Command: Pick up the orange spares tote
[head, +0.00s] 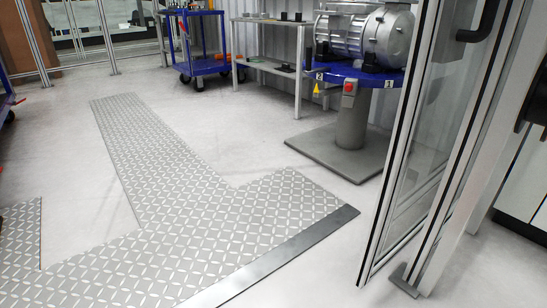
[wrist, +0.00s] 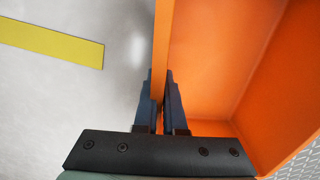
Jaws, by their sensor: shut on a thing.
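The orange tote (wrist: 218,60) fills the right half of the wrist view. I look down into it, and the inside that shows is empty. My gripper (wrist: 160,88) is shut on its left wall, with one dark finger outside the wall and one inside. Much of the tote lies outside the frame. Neither the tote nor my gripper shows in the head view.
In the wrist view, a yellow stripe (wrist: 50,42) crosses the pale floor. The head view shows a metal tread-plate walkway (head: 165,195), a glass door (head: 430,150) at right, a blue round table (head: 352,72) bearing a metal drive unit (head: 350,35), and a blue cart (head: 200,66). Pale floor is clear between them.

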